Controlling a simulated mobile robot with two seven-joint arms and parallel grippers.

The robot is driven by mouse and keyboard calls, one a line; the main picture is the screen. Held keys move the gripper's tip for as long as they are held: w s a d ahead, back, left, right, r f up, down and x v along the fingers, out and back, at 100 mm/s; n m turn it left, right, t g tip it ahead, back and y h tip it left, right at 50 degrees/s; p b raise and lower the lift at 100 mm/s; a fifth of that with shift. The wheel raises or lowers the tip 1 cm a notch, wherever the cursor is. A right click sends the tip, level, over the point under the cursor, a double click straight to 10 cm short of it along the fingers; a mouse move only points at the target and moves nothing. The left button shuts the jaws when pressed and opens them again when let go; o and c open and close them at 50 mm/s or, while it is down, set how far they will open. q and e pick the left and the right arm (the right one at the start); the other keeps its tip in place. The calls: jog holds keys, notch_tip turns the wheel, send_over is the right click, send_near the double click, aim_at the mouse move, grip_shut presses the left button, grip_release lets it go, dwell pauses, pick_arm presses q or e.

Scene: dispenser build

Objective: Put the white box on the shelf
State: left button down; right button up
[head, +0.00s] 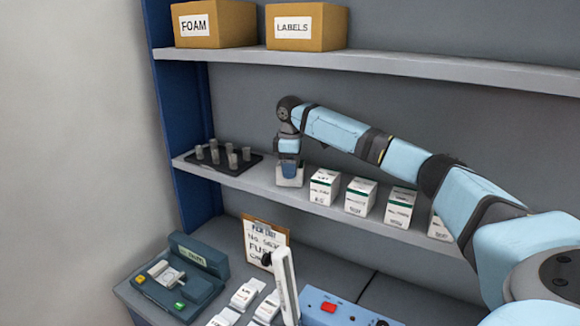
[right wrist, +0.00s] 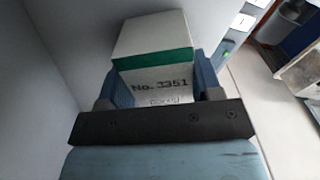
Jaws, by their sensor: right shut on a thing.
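The white box (head: 289,181) is at the middle shelf, left of a row of white boxes. My right gripper (head: 289,160) reaches down over it from above and is shut on it. In the right wrist view the box (right wrist: 153,62) sits between the two fingers (right wrist: 158,90), with a green band and "No. 3351" on its face. I cannot tell whether its base touches the shelf (head: 250,181). My left gripper is not in view.
Several white boxes with green bands (head: 360,198) stand right of the held box. A black tray (head: 222,163) with grey cylinders lies to its left. The upper shelf (head: 420,65) carries FOAM (head: 213,24) and LABELS (head: 306,27) boxes. A clipboard (head: 264,240) and devices stand below.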

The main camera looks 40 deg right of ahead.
jog(key=shift+w+d+f, duration=0.1)
jog(key=shift+w, duration=0.05)
jog(key=o, duration=1.1)
jog(key=shift+s, duration=0.2)
jog(key=shift+c, duration=0.2)
jog(key=shift+o, duration=0.3)
jog(key=shift+w+f, duration=0.1)
jog(key=shift+f, duration=0.05)
notch_tip(320, 180, up, 8)
jog(key=shift+r+b, duration=0.1)
jog(key=shift+b, duration=0.8)
